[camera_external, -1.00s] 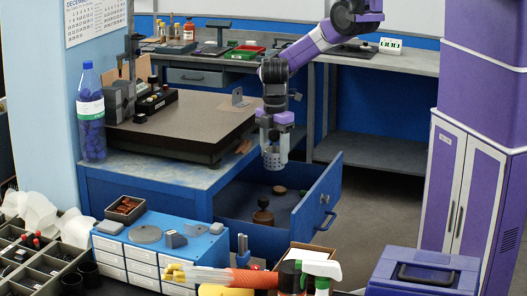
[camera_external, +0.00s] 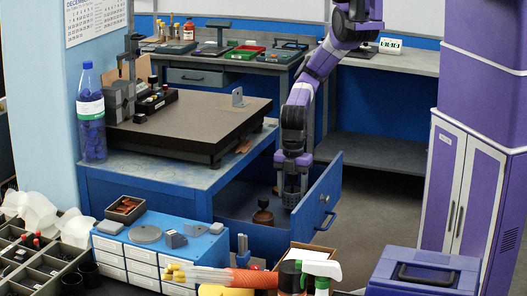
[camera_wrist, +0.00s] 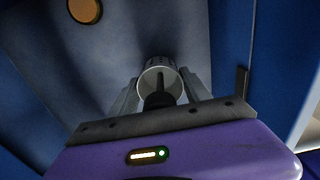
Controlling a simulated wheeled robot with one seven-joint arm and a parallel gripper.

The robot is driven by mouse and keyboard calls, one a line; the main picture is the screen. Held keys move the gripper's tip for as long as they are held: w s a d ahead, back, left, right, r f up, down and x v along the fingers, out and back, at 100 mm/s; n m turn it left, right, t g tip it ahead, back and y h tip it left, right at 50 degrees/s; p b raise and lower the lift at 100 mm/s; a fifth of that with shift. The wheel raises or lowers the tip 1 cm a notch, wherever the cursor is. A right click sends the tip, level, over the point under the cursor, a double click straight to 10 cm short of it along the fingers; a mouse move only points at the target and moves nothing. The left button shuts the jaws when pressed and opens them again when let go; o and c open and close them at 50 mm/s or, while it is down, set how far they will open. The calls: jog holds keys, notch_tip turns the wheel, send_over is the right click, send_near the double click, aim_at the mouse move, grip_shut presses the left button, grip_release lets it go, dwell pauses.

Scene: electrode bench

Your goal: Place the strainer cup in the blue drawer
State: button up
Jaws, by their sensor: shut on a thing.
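The blue drawer (camera_external: 326,200) is pulled open below the bench, on the right of the blue cabinet. My gripper (camera_external: 292,186) points down inside the drawer opening, near its right part. It is shut on the strainer cup (camera_wrist: 158,76), a pale round cup seen between the two fingers in the wrist view. In the external view the cup (camera_external: 291,200) is low in the drawer, partly dark and hard to make out. A dark rod-like shape shows inside the cup in the wrist view. I cannot tell whether the cup touches the drawer floor.
A brown knobbed object (camera_external: 263,213) stands in the drawer left of my gripper. A round tan disc (camera_wrist: 85,10) shows in the wrist view. The drawer walls are close on the right. A dark surface plate (camera_external: 190,120) lies on the bench above.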

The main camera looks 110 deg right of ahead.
jog(key=shift+f, duration=1.3)
jog(key=shift+f, duration=0.15)
jog(key=o, duration=1.5)
jog(key=shift+o, duration=0.2)
